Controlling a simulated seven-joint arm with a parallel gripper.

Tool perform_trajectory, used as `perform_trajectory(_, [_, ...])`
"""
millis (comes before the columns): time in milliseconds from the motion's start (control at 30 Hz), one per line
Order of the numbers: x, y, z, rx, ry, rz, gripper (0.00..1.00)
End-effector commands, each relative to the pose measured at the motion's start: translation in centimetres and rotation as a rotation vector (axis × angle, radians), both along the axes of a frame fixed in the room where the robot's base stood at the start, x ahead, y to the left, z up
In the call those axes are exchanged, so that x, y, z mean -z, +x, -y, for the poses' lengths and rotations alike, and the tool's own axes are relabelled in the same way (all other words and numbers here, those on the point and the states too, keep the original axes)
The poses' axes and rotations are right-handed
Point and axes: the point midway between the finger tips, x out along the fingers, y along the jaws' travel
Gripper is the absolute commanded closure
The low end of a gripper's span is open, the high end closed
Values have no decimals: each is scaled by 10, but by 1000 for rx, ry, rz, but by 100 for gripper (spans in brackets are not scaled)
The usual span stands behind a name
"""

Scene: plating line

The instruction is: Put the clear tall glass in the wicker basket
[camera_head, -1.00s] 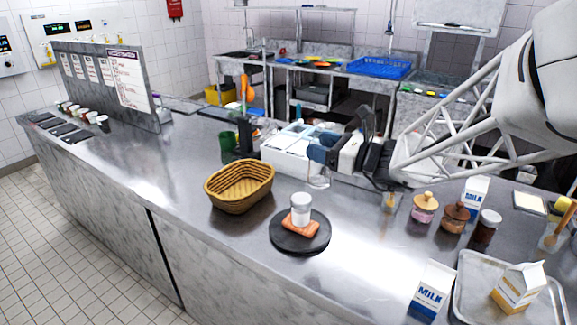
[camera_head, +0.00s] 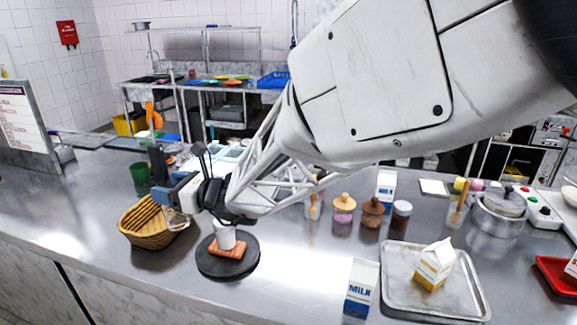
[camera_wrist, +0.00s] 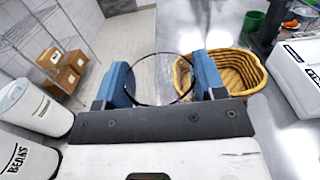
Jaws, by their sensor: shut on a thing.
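The clear tall glass (camera_head: 178,219) hangs from my gripper (camera_head: 172,196); in the wrist view its round rim (camera_wrist: 160,103) shows between the two blue fingers of my gripper (camera_wrist: 164,80). My gripper is shut on it. The wicker basket (camera_head: 143,238) stands on the steel counter, its right part overlapped by the glass and gripper in the head view. In the wrist view the basket (camera_wrist: 262,72) lies just right of the glass, partly behind the right finger. The glass's height above the basket is hard to judge.
A black round board (camera_head: 228,268) with a white-lidded jar (camera_head: 225,238) on an orange slab stands right of the basket. A green cup (camera_head: 140,172) stands behind it. Milk cartons, jars and a metal tray (camera_head: 392,262) are farther right. The counter left of the basket is clear.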

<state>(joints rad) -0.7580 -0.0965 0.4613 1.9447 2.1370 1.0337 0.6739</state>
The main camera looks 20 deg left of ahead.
Motion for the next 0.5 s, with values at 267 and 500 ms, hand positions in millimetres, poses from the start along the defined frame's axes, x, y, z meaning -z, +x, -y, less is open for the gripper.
perform_trajectory(267, [20, 0, 0, 0, 4, 2, 80])
perform_trajectory(500, [21, 0, 0, 0, 4, 3, 80])
